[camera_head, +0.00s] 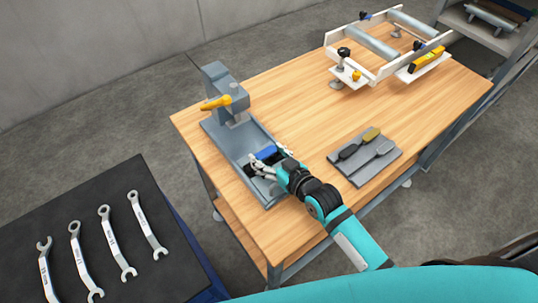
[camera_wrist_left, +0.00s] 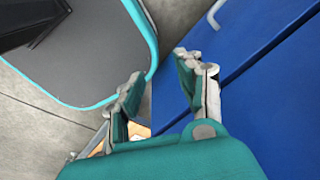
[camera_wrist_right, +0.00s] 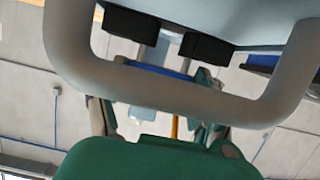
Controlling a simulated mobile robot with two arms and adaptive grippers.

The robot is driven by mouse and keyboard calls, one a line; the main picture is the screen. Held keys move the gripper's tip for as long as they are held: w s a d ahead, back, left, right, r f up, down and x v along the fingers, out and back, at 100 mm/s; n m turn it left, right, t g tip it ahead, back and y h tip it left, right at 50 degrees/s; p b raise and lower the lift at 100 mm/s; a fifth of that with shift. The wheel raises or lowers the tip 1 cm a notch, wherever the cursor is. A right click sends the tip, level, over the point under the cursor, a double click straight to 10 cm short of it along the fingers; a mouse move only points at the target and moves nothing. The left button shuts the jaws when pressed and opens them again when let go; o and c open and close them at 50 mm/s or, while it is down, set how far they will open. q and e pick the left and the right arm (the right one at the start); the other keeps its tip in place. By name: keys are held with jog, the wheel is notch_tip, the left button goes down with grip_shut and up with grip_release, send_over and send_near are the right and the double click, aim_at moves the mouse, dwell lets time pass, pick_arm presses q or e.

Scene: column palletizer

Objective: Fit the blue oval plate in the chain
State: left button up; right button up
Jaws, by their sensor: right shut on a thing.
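The blue oval plate (camera_head: 266,153) shows as a small blue piece in the grey fixture (camera_head: 222,138) on the wooden table. My right gripper (camera_head: 266,167) is at the fixture's near end, shut on the blue plate. In the right wrist view a blue strip of the plate (camera_wrist_right: 160,70) shows between the fingers, beside black blocks (camera_wrist_right: 132,25) that look like chain links. The dark chain (camera_head: 250,169) is mostly hidden by the gripper, so I cannot tell how the plate sits in it. My left gripper (camera_wrist_left: 160,88) is open and empty, above blue drawer fronts.
A grey tray (camera_head: 372,172) with brush-like tools lies to the right. A roller frame (camera_head: 378,62) stands at the back right. Several wrenches (camera_head: 112,240) lie on a black-topped cabinet. A grey loop (camera_wrist_right: 180,92) crosses the right wrist view.

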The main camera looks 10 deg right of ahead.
jog(key=shift+f, duration=0.55)
dwell(0.7)
jog(key=o, duration=1.3)
jog(key=shift+s, duration=0.1)
jog(key=shift+s+d, duration=0.2)
jog(key=shift+s, duration=0.3)
jog(key=v, duration=1.1)
jog(key=shift+w+r, duration=0.15)
jog(key=shift+r, duration=0.1)
